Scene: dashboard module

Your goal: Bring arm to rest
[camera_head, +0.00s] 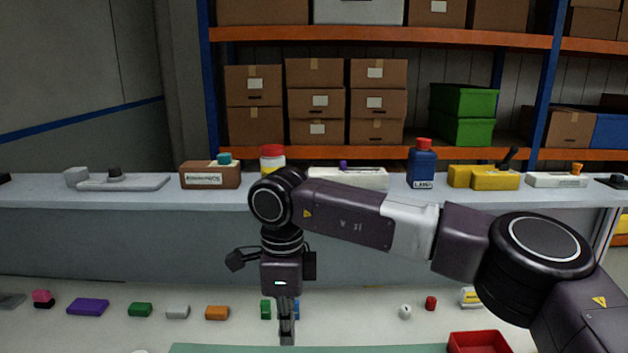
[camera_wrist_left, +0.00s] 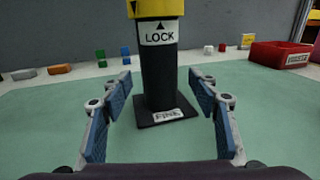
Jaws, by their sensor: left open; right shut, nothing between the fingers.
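My right arm (camera_head: 350,212) reaches in from the lower right across the middle of the head view. My right gripper (camera_head: 287,330) hangs from it pointing down, shut and empty, above the near work surface. My left gripper (camera_wrist_left: 160,82) shows only in the left wrist view, with its blue-padded fingers wide apart. Beyond and between the fingertips, a black post (camera_wrist_left: 159,75) with a yellow top and a "LOCK" label stands upright on a dark base with a small label. I see a gap on both sides of the post. Its top is cut off by the frame.
A green mat (camera_head: 310,348) lies at the bottom edge, with a red bin (camera_head: 478,342) at its right. Small coloured blocks, such as a purple one (camera_head: 88,307), lie in a row behind it. A grey shelf (camera_head: 100,195) with devices runs behind my right arm.

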